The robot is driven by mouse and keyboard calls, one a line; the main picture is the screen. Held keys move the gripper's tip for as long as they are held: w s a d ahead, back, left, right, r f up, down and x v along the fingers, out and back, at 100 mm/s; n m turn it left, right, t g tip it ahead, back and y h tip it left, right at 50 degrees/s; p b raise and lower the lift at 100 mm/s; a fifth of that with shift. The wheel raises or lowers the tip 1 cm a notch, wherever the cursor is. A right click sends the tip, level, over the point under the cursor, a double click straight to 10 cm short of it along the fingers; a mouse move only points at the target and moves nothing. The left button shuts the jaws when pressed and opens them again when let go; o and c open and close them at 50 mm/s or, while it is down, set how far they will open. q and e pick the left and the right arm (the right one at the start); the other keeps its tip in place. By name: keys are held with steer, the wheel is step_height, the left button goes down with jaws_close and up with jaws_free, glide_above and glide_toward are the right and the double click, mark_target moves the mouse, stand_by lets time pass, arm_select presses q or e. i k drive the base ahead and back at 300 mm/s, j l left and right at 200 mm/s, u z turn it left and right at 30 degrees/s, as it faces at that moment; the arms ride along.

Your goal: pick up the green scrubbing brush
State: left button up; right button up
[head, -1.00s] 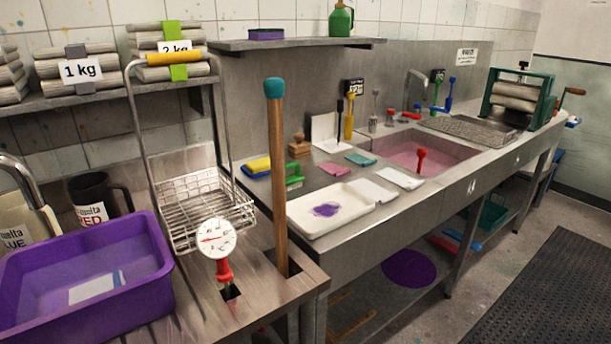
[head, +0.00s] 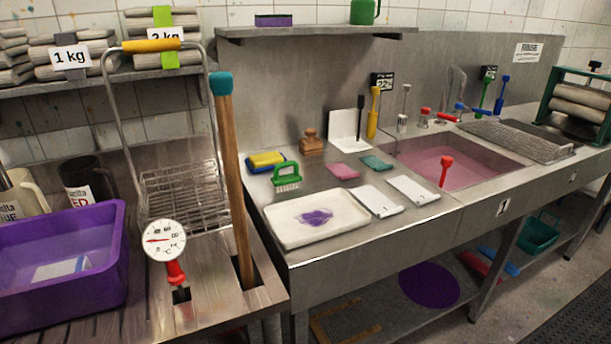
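The green scrubbing brush (head: 286,174) stands on the steel counter, with its looped handle up and pale bristles down. It is just right of a yellow and blue sponge (head: 265,161) and behind a white tray (head: 318,218) with a purple stain. Nothing covers it from this view. Neither of my grippers is in view.
A tall wooden pole with a teal cap (head: 232,180) rises at the counter's left, near the brush. A wire basket (head: 186,196), a dial thermometer (head: 165,241) and a purple tub (head: 62,262) are further left. A pink-filled sink (head: 455,166) lies right.

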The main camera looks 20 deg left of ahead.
mark_target(291, 181)
steer(key=i+l, duration=0.2)
steer(key=l, duration=0.2)
steer(key=i+l, duration=0.2)
steer(key=l, duration=0.15)
steer(key=i+l, duration=0.2)
steer(key=l, duration=0.2)
steer(key=i+l, duration=0.25)
steer(key=i+l+u, duration=0.1)
steer(key=l+u, duration=0.15)
steer(key=i+l+u, duration=0.2)
steer(key=l, duration=0.25)
steer(key=k+u, duration=0.1)
steer(key=u, duration=1.2)
